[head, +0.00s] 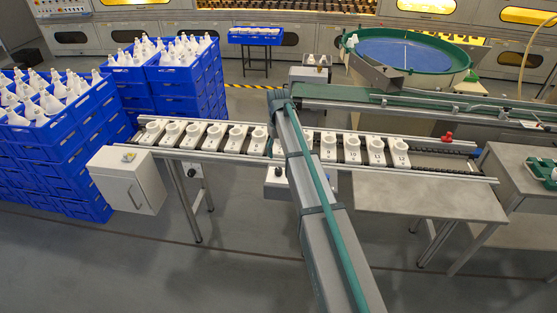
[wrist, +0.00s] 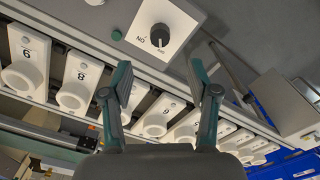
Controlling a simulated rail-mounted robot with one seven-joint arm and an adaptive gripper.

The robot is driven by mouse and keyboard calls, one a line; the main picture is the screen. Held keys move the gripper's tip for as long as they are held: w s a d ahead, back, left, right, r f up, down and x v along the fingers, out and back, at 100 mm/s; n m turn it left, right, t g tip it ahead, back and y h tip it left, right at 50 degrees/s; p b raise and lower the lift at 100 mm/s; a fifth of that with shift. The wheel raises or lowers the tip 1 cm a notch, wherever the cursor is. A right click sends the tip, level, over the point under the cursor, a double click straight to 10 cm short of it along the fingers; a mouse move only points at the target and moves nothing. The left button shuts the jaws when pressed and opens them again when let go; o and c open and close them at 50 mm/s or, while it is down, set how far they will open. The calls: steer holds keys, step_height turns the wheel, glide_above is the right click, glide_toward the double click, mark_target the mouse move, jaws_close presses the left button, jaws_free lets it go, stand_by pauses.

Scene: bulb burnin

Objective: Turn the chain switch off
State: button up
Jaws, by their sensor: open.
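In the wrist view, a black rotary knob (wrist: 160,36) sits on a white square plate (wrist: 182,24). Upside-down lettering that looks like "ON" is beside it, and a small label at its lower edge is too small to read surely. A pale mark on the knob is near that small label. My gripper (wrist: 160,82) is open and empty, its two fingers apart and below the knob in the picture, not touching it. In the head view, a grey box with a dark knob (head: 278,172) shows under the conveyor, partly hidden by my arm. My gripper cannot be made out there.
The chain conveyor (head: 433,161) carries several white numbered holders (head: 239,138), also close by in the wrist view (wrist: 75,92). A green button (wrist: 116,38) is near the knob. A grey cabinet (head: 128,180) and stacked blue crates (head: 50,150) stand left. The front floor is clear.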

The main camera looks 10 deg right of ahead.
step_height(320, 180, up, 2)
steer(key=shift+r, duration=0.1)
stand_by(0.4)
steer(key=s+f+m+g, duration=0.1)
steer(key=s+f+g, duration=0.1)
steer(key=s+f, duration=1.1)
steer(key=s+f+m+g, duration=0.1)
steer(key=s+f, duration=1.3)
steer(key=s, duration=1.4)
steer(key=s+f+m+g, duration=0.1)
steer(key=s+f+g, duration=0.2)
steer(key=s+f, duration=1)
steer(key=s, duration=0.7)
steer(key=shift+s+f+g, duration=0.2)
steer(key=shift+f+g, duration=0.2)
steer(key=shift+o, duration=0.3)
steer(key=shift+a, duration=0.1)
